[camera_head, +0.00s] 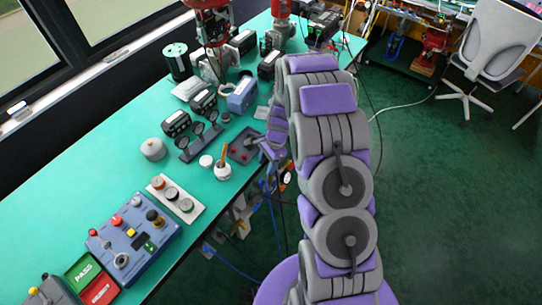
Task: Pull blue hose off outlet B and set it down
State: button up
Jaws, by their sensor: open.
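My gripper (271,150) is only partly in view, small and purple-grey, at the table's right edge beyond my raised arm. It appears open and nothing shows between its fingers. A thin blue line (236,268), possibly a hose, runs below the table edge near the floor. I cannot tell whether it is the blue hose of the task or where its ends go. Outlet B cannot be made out. Red-topped valve assemblies (212,30) stand at the far end of the table, one left of my arm and one close beside it.
The green table (110,170) runs along the window. An office chair (492,50) stands far right. The floor on the right is mostly clear.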

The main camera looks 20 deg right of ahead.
aim_at(261, 182)
jog(key=b+x, duration=0.1)
jog(key=x, duration=0.9)
jog(key=shift+d+f+b, duration=0.2)
jog(key=shift+b, duration=0.15)
jog(key=shift+a+f, duration=0.25)
jog(key=shift+f, duration=0.4)
jog(key=shift+a+f, duration=0.2)
jog(key=shift+a, duration=0.1)
jog(key=shift+c, duration=0.3)
jog(key=shift+d, duration=0.2)
jog(key=c, duration=0.4)
grip_shut()
